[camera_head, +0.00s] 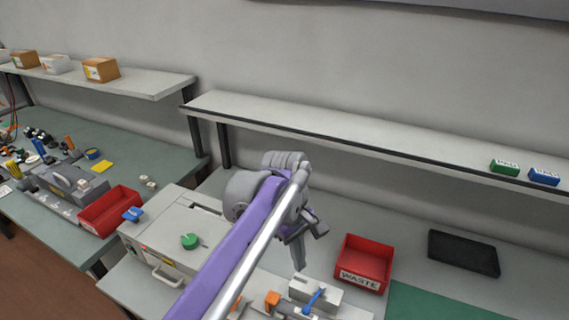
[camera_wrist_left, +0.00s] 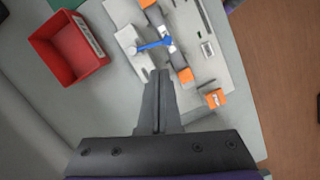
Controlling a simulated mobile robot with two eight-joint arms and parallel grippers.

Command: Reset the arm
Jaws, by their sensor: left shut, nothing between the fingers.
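My left arm reaches in from the lower left of the head view, with purple and grey links. Its gripper (camera_head: 299,252) points down above the bench, left of the red WASTE bin. In the left wrist view the two dark fingers of the gripper (camera_wrist_left: 161,74) lie together, shut and empty. They are above the bench near a light grey fixture (camera_wrist_left: 130,42) with a blue lever (camera_wrist_left: 155,45) and orange-ended parts (camera_wrist_left: 185,75). The fixture also shows at the bottom of the head view (camera_head: 327,294). My right gripper is in neither view.
The red WASTE bin (camera_head: 363,263) stands beside a green mat (camera_head: 430,304) and a black tray (camera_head: 463,253). A grey machine with a green knob (camera_head: 190,241) is on the left. A shelf (camera_head: 350,137) runs above the bench, holding green (camera_head: 505,167) and blue (camera_head: 544,176) boxes.

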